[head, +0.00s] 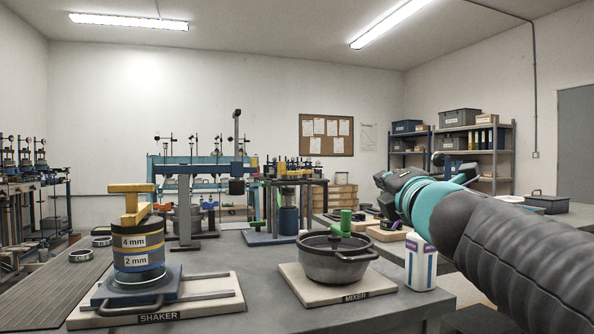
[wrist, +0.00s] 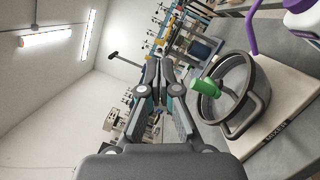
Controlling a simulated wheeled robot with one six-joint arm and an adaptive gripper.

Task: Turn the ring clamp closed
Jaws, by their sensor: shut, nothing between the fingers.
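The shaker (head: 166,317) is at the left front of the bench in the head view. A dark sieve stack (head: 139,259) marked 4 mm and 2 mm stands upright on it. A yellow T-shaped handle (head: 133,203) sits on top of the stack. No part is labelled as a ring clamp; I cannot tell for certain which part it is. My gripper (head: 384,181) is at the right, raised above the bench and well apart from the shaker. In the wrist view my gripper (wrist: 157,66) has its fingers shut and empty. I cannot make out the shaker there.
A grey mixer pot (head: 338,261) with a green handle (head: 346,221) stands right of the shaker and also shows in the wrist view (wrist: 225,92). A white and purple bottle (head: 420,264) stands beside it, below my arm. Bare bench lies between shaker and mixer.

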